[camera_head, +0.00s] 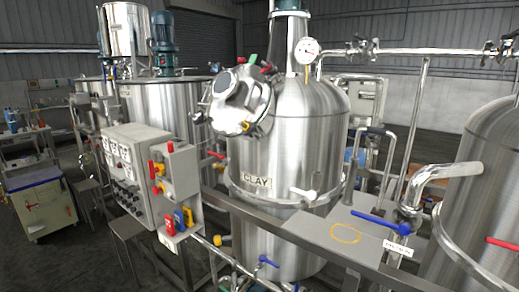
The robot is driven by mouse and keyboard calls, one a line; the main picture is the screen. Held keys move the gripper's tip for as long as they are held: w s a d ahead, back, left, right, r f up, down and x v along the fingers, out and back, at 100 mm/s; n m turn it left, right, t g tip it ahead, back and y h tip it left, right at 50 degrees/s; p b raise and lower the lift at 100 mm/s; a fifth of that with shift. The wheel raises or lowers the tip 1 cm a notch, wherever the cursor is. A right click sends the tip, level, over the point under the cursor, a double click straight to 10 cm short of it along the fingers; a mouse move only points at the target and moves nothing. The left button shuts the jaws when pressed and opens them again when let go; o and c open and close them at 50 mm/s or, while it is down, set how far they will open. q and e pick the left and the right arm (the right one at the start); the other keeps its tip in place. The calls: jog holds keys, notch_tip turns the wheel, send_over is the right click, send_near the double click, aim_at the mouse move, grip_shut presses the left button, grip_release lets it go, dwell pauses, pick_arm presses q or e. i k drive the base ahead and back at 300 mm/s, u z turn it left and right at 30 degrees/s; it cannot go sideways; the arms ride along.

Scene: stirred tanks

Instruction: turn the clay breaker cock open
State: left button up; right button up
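The steel tank (300,125) labelled CLAY (257,181) stands in the middle, with a round hatch (243,100) on its upper left and a dial gauge (307,50) on top. A small red-handled cock (217,156) sits at its left side. A blue-handled valve (268,261) is below it. No readable tag shows which handle is the breaker cock, and I cannot tell whether any is open. Neither of my grippers shows in this view.
A grey control box (135,168) and a switch box (180,172) stand left of the tank. At right are a steel plate (338,236), a blue lever (381,222) and another tank (475,205). An overhead pipe (440,51) runs right. A cart (45,208) stands far left.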

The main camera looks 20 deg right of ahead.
aim_at(214, 154)
jog(key=z, duration=0.85)
jog(key=i, duration=0.95)
jog(key=z, duration=0.65)
